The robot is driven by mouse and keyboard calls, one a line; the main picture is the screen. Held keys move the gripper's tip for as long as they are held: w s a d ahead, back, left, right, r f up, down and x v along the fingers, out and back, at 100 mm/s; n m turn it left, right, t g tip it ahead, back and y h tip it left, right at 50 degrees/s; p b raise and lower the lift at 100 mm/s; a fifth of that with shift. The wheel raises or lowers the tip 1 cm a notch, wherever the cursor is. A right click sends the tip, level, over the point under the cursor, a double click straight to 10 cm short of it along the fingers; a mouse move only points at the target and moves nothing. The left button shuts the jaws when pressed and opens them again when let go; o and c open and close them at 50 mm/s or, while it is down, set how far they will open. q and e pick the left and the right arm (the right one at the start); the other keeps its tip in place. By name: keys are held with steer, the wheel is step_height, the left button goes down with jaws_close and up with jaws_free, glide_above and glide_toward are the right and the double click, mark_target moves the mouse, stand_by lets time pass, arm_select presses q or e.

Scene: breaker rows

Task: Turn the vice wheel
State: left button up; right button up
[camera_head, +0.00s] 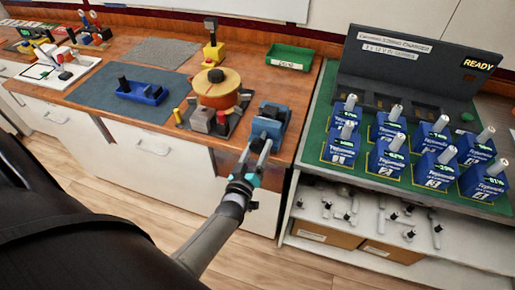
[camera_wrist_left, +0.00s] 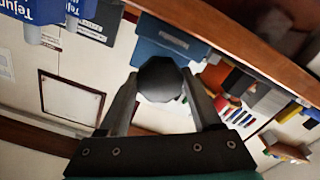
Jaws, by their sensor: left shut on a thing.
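The blue vice (camera_head: 270,122) stands at the front right corner of the wooden workbench. Its dark, many-sided wheel (camera_wrist_left: 160,79) faces my left wrist camera, with the blue vice body (camera_wrist_left: 150,50) behind it. My left gripper (camera_head: 261,146) reaches the vice from the front, past the bench edge. In the left wrist view its two fingers stand on either side of the wheel, shut on it. In the head view the wheel is mostly hidden by the gripper. My right gripper is not in view.
A wooden round (camera_head: 216,84) with grey and yellow blocks stands left of the vice. A blue holder (camera_head: 142,91) lies on a dark mat. A green bin (camera_head: 290,57) is at the back. Right of a gap, a green-topped stand holds several blue labelled boxes (camera_head: 388,152).

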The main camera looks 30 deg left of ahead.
arm_select(q)
steer(key=o, duration=1.4)
steer(key=shift+v, duration=7.65)
steer(key=shift+a, duration=0.1)
steer(key=shift+c, duration=0.5)
